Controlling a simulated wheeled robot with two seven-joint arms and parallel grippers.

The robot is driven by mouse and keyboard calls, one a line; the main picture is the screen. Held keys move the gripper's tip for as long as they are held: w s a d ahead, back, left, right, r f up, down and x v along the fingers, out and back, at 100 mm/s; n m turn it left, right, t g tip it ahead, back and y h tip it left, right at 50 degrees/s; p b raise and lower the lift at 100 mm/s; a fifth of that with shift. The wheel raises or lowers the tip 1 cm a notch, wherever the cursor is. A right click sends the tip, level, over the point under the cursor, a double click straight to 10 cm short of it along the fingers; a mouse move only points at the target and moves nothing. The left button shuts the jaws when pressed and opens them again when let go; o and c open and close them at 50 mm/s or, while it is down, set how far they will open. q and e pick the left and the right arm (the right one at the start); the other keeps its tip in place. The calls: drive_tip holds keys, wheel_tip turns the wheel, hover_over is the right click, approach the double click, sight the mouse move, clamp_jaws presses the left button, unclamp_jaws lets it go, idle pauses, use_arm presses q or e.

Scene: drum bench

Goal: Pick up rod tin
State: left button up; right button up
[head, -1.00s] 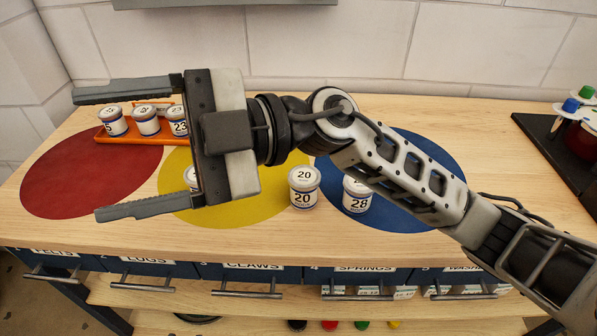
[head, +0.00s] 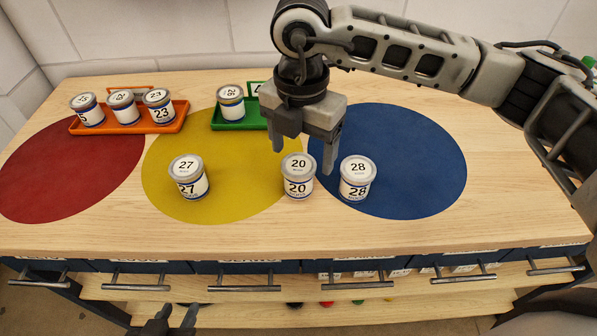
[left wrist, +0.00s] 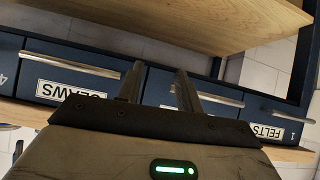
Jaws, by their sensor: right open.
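Several white tins with numbered labels stand on the bench in the head view; I cannot make out which one is the rod tin. Tin 20 (head: 298,188) stands upright between the yellow and blue discs. Tin 28 (head: 357,180) is on the blue disc and tin 27 (head: 188,178) on the yellow disc. My right gripper (head: 303,160) points down, open, its fingers to either side of tin 20's lid; whether they are above or behind it I cannot tell. My left gripper (head: 170,318) is low in front of the bench, open and empty; its fingers show apart in the left wrist view (left wrist: 157,88).
An orange tray (head: 180,122) holds three tins at the back left. A green tray (head: 222,125) beside it holds a tin (head: 230,103) and another partly hidden by my right arm. Drawers with bar handles (head: 245,288) line the bench front. The front strip of benchtop is clear.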

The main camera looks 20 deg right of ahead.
sight(299, 165)
drive_tip(key=f, duration=0.2)
drive_tip(key=f+p, duration=0.1)
drive_tip(key=f, duration=0.5)
drive_tip(key=shift+w+a, duration=0.15)
drive_tip(key=shift+w, duration=0.15)
drive_tip(key=c, duration=1)
drive_tip(key=shift+r, duration=0.1)
